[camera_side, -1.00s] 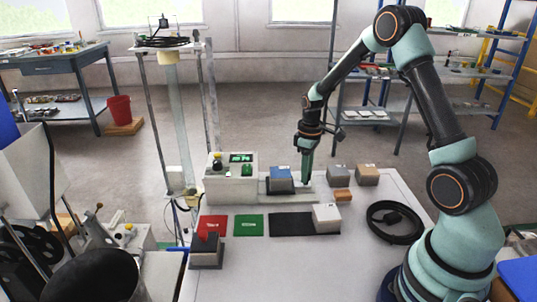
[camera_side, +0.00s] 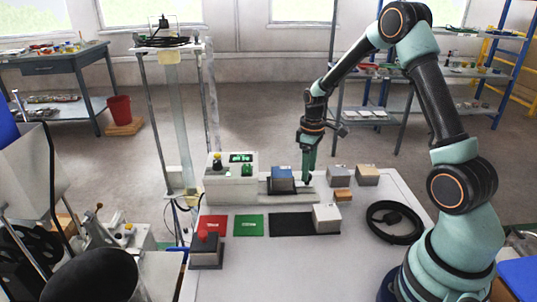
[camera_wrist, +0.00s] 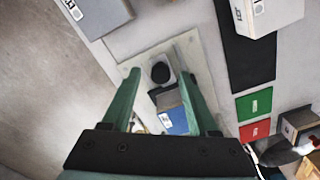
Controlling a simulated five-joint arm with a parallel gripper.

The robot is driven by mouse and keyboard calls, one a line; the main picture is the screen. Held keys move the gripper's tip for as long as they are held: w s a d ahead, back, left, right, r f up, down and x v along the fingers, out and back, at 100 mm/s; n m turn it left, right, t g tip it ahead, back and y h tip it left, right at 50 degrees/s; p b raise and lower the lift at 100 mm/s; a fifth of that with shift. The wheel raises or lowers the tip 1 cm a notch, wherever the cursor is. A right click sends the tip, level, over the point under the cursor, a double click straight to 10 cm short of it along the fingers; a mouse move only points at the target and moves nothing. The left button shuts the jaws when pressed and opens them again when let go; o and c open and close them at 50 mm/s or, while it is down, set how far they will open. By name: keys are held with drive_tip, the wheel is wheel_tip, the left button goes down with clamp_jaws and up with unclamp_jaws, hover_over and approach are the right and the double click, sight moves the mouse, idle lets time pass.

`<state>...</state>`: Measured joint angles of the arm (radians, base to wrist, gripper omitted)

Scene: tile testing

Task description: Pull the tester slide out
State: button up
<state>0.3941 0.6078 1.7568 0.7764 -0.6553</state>
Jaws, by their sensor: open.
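The tester (camera_side: 230,188) is a pale box with a green display and a dark knob, at the back left of the table in the side view. Its slide (camera_side: 301,190) runs out to the right as a low, pale strip. A blue-topped block (camera_side: 283,182) sits on it; the block also shows in the wrist view (camera_wrist: 174,119). My gripper (camera_side: 308,180) points down at the slide's right end. In the wrist view, my gripper (camera_wrist: 161,74) is open, its green fingers either side of a round black knob (camera_wrist: 160,72). I cannot tell whether they touch it.
Red (camera_side: 212,226) and green (camera_side: 249,225) pads and a black mat (camera_side: 290,224) lie in front, with a pale block (camera_side: 326,218) on the mat. Two grey-topped blocks (camera_side: 338,174) (camera_side: 367,175) stand right of the slide.

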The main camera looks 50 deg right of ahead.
drive_tip(key=shift+r, duration=2.45)
drive_tip(key=shift+a+r, duration=0.1)
drive_tip(key=shift+r, duration=0.05)
drive_tip(key=s+a+r+m+t, duration=0.1)
drive_tip(key=s+a+r+t, duration=0.1)
drive_tip(key=s+a+r, duration=0.4)
drive_tip(key=s+a+r+m+t, duration=0.2)
drive_tip(key=s+a+r, duration=0.3)
drive_tip(key=a+r, duration=0.3)
drive_tip(key=shift+s+a+r+t, duration=0.4)
drive_tip(key=shift+a+t, duration=0.4)
drive_tip(key=shift+a, duration=0.45)
